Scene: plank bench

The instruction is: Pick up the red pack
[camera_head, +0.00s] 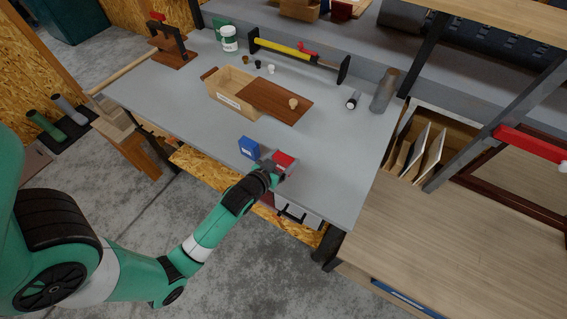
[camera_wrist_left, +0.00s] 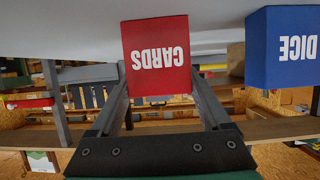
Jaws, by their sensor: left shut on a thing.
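The red pack (camera_head: 284,159), a small box marked CARDS, is at the near edge of the grey bench top (camera_head: 330,170). In the left wrist view the red pack (camera_wrist_left: 156,58) sits between the two fingers. My left gripper (camera_head: 272,167) is shut on it, with a finger along each side. Whether the pack touches the bench or is slightly raised, I cannot tell. My right gripper is in neither view.
A blue box (camera_head: 249,147) marked DICE stands just left of the red pack. A wooden box (camera_head: 232,101) with a brown sliding lid (camera_head: 276,101) lies behind. A grey cylinder (camera_head: 384,90) and dark torch-like object (camera_head: 353,100) stand at right.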

